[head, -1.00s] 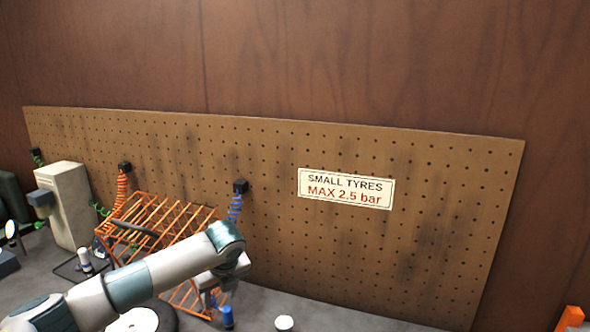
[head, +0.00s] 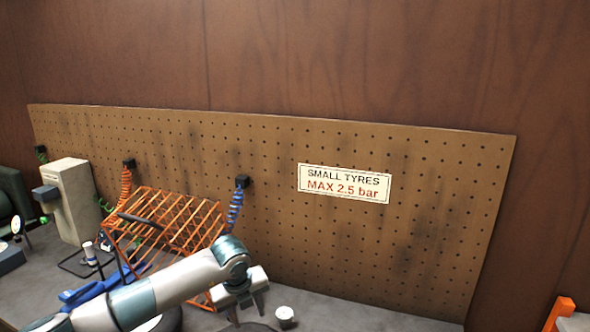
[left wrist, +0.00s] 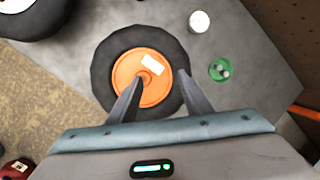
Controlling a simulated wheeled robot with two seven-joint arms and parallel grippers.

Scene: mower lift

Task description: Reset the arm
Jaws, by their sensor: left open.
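My left arm (head: 165,285) reaches in from the lower left of the head view, in front of an orange wire rack. Its gripper (head: 247,312) points down over the bench with its fingers apart and nothing between them. In the left wrist view the open fingers (left wrist: 161,76) are over a wheel with a black tyre and an orange hub (left wrist: 128,72), which bears a white label. I cannot tell the gap between the fingertips and the wheel. My right gripper is not in view.
The orange wire rack (head: 165,222) stands against the pegboard (head: 420,220), beside hanging coiled hoses. A white round container (head: 284,316) is right of the gripper. The left wrist view shows a green dish (left wrist: 222,69) and another tyre (left wrist: 35,22).

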